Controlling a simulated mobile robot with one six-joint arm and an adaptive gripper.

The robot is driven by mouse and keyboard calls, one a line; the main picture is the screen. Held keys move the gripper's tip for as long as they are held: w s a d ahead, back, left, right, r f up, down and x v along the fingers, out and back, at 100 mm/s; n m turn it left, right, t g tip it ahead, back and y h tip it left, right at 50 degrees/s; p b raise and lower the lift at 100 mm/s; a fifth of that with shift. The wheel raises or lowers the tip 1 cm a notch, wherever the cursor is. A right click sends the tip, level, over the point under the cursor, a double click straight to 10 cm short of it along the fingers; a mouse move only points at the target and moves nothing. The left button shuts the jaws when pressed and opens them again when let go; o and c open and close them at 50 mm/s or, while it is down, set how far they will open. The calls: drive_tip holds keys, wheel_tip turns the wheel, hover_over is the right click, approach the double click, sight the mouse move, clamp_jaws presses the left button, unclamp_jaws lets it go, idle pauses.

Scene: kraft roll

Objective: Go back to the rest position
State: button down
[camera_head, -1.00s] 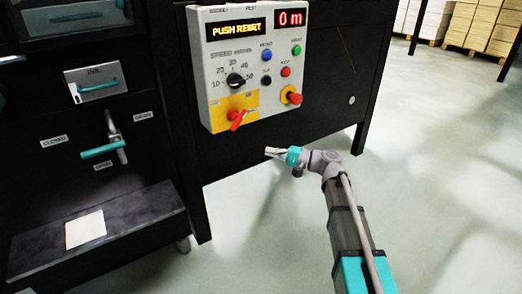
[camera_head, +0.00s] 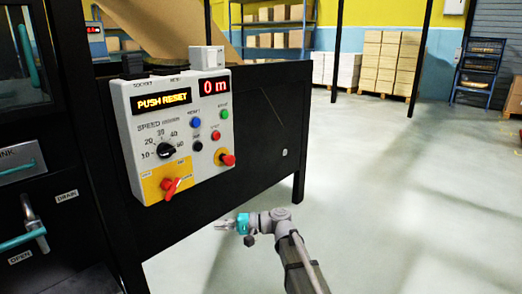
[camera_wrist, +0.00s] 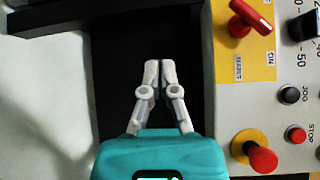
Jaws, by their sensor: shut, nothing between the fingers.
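My gripper (camera_head: 218,226) is shut and empty in the head view, below and to the right of the control panel. In the wrist view the gripper (camera_wrist: 159,66) has its two fingertips together, with nothing between them, in front of a dark panel. The control panel (camera_head: 150,122) is a pale box on the black machine. Its display (camera_head: 162,101) reads PUSH RESET and a red counter (camera_head: 214,86) reads 0 m. A red rotary switch (camera_head: 171,188) sits on its yellow plate, and a red emergency knob (camera_head: 227,159) is to its right. The gripper touches none of these.
The black machine frame (camera_head: 258,120) stands behind my gripper, with a leg (camera_head: 299,187) near it. Open pale floor (camera_head: 400,200) lies to the right. Pallets of boxes (camera_head: 385,65) and a blue rack (camera_head: 477,72) stand far back. A lever handle (camera_head: 24,238) is at the left.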

drive_tip(key=s+d+h+p, duration=0.5)
drive_tip(key=d+h+p, duration=0.1)
drive_tip(key=d, duration=0.5)
drive_tip(key=s+d+t+h+p, duration=0.1)
drive_tip(key=s+d+h+p, duration=0.4)
drive_tip(key=d, duration=0.6)
drive_tip(key=s+d+h+p, duration=0.4)
drive_tip(key=d+h+p, duration=0.25)
drive_tip(key=d, duration=0.45)
wheel_tip(320, 180, up, 37)
drive_tip(key=p, duration=3.6)
drive_tip(key=shift+w+a+r+p, duration=0.15)
drive_tip(key=shift+a+r+p, duration=0.05)
drive_tip(key=shift+a+p, duration=0.2)
